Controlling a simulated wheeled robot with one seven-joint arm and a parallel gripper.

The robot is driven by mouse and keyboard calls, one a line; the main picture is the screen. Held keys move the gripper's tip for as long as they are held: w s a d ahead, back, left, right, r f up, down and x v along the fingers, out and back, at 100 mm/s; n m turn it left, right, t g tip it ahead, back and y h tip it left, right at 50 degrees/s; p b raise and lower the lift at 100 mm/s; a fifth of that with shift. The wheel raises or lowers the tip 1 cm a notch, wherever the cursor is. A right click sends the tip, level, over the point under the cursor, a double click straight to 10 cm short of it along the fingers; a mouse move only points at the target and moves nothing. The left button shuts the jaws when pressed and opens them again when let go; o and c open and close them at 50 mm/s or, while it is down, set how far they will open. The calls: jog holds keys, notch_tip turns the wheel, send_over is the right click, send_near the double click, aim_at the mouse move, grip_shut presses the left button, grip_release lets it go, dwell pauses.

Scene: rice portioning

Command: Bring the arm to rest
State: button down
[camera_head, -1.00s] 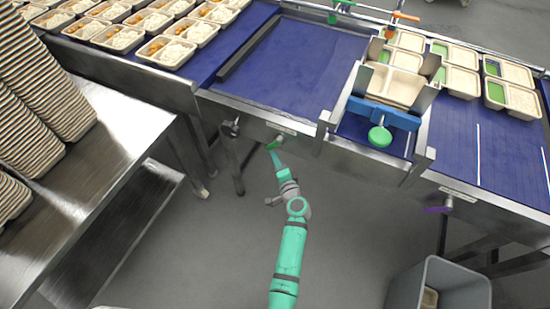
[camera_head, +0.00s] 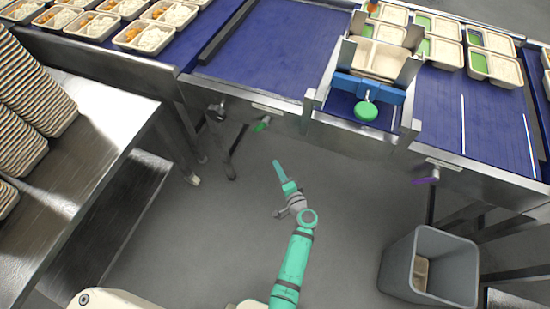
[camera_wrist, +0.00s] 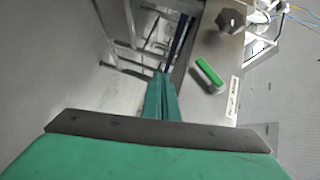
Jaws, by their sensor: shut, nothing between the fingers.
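My gripper (camera_head: 279,170) hangs over the open grey floor in front of the conveyor, with the teal arm below it in the head view. In the wrist view my gripper (camera_wrist: 164,78) shows two teal fingers lying together, with nothing between them. A green handle (camera_head: 262,124) sticks out from the conveyor's front side, up and left of my fingertips and apart from them. The green handle also shows in the wrist view (camera_wrist: 209,74), right of the fingers.
The blue conveyor (camera_head: 275,50) runs across the back, with a tray station and green knob (camera_head: 366,111). Filled trays are at the upper left. A steel table (camera_head: 75,180) with stacked trays stands left. A grey bin (camera_head: 456,270) holding a tray stands lower right. Floor around my gripper is clear.

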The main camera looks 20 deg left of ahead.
jog(key=shift+s+d+f, duration=0.1)
jog(key=shift+s+d, duration=0.05)
jog(key=shift+s, duration=0.05)
jog(key=shift+w, duration=0.15)
jog(key=s+d+f+h, duration=0.2)
jog(key=s+f, duration=0.1)
jog(key=s, duration=0.3)
jog(key=s+d+f+h, duration=0.2)
jog(key=s+d, duration=0.1)
jog(key=s, duration=0.4)
jog(key=s+d+r+n+h, duration=0.2)
jog(key=s+d+h, duration=0.25)
jog(key=s, duration=0.65)
jog(key=s+d+r+n+t, duration=0.1)
jog(key=s+r, duration=0.3)
jog(key=r, duration=0.4)
jog(key=s+d+r+n+t+h, duration=0.1)
jog(key=s+d+r+n, duration=0.1)
jog(key=s+r, duration=0.3)
jog(key=s+d+r+n+t+h, duration=0.1)
jog(key=s+d+r+n, duration=0.1)
jog(key=r, duration=0.9)
jog(key=s+n, duration=0.1)
jog(key=s, duration=0.1)
jog(key=shift+s+r, duration=0.35)
jog(key=shift+r, duration=0.05)
